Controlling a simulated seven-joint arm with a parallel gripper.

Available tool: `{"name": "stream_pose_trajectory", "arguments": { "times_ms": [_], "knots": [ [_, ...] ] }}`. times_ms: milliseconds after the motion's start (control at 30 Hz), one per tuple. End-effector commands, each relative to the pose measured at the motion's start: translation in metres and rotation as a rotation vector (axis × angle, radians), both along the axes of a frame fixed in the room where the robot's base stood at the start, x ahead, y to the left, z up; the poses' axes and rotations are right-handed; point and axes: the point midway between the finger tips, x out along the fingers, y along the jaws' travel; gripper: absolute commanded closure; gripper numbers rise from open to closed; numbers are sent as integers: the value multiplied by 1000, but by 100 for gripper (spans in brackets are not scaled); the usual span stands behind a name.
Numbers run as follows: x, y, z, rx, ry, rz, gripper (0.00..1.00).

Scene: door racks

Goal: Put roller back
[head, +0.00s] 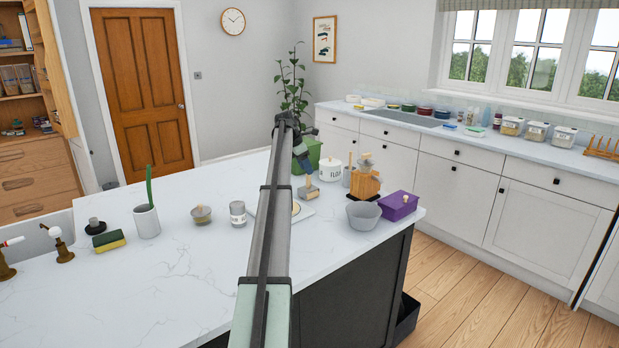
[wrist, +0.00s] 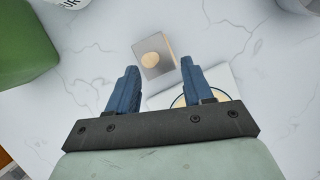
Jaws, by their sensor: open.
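My gripper (head: 305,162) is above the far part of the white island top, with its two blue fingers apart and nothing between them. In the wrist view a grey block with a round, pale wooden top (wrist: 155,60) lies just beyond the fingertips. It also shows below the gripper in the head view as a small grey block with a wooden upright (head: 308,190). I cannot tell for sure whether this is the roller or part of it. No other clear roller shows.
A white square plate (head: 304,212) lies close by, partly hidden by my arm. A green box (head: 312,150), white flour canister (head: 330,169), wooden block (head: 365,185), grey bowl (head: 363,215) and purple box (head: 398,205) crowd the far end.

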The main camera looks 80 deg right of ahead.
Motion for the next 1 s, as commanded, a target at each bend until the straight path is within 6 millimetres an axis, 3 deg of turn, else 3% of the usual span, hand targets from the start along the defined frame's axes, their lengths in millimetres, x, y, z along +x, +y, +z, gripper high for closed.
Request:
{"name": "stream_pose_trajectory", "arguments": {
  "times_ms": [100,300,1000],
  "knots": [
    [6,3,18,0,1,0,49],
    [12,7,35,-2,1,0,49],
    [14,8,39,-2,1,0,49]
  ]
}}
